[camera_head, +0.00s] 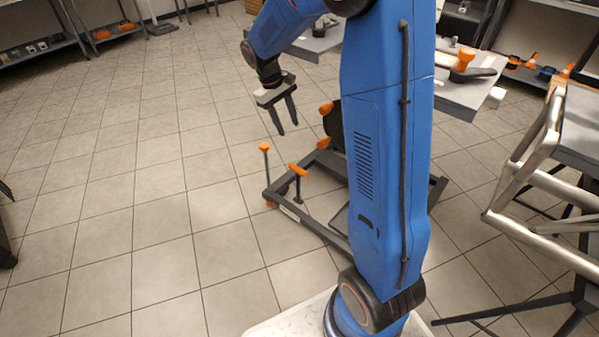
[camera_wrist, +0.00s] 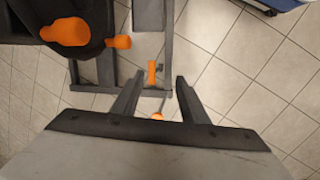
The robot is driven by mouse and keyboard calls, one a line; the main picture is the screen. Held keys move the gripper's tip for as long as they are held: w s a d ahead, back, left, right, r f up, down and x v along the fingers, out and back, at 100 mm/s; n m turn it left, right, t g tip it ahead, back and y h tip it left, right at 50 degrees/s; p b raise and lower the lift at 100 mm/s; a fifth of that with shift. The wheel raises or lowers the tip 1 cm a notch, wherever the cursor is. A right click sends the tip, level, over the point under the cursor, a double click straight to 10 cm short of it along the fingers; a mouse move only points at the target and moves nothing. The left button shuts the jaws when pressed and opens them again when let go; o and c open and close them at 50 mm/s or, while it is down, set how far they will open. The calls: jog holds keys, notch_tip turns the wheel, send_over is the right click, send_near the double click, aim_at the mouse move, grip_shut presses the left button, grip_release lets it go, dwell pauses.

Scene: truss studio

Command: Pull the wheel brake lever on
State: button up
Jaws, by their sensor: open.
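A dark low frame (camera_head: 318,234) stands on the floor, partly hidden behind my blue arm. At its left corner is an upright post with an orange knob (camera_head: 264,147). Beside it is a dark lever with an orange crossbar grip (camera_head: 298,169). I cannot tell for certain which is the brake lever. My gripper (camera_head: 284,128) is open and empty, pointing down above them. In the wrist view, the orange grip (camera_wrist: 152,73) shows between my fingertips (camera_wrist: 160,80), and an orange knob (camera_wrist: 157,117) shows nearer the palm, partly hidden. Neither is visibly gripped.
A dark round part with orange grips (camera_head: 326,108) rises at the frame's back; it fills the upper left of the wrist view (camera_wrist: 40,18). Metal rails (camera_head: 545,180) stand at right. A table with tools (camera_head: 470,92) stands behind my arm. Tiled floor at left is clear.

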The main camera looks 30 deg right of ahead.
jog(key=n+g+h, duration=0.1)
jog(key=g, duration=0.1)
send_over(298, 169)
jog(key=w+a, duration=0.5)
notch_tip(298, 169, down, 14)
jog(key=x, duration=1.8)
grip_shut()
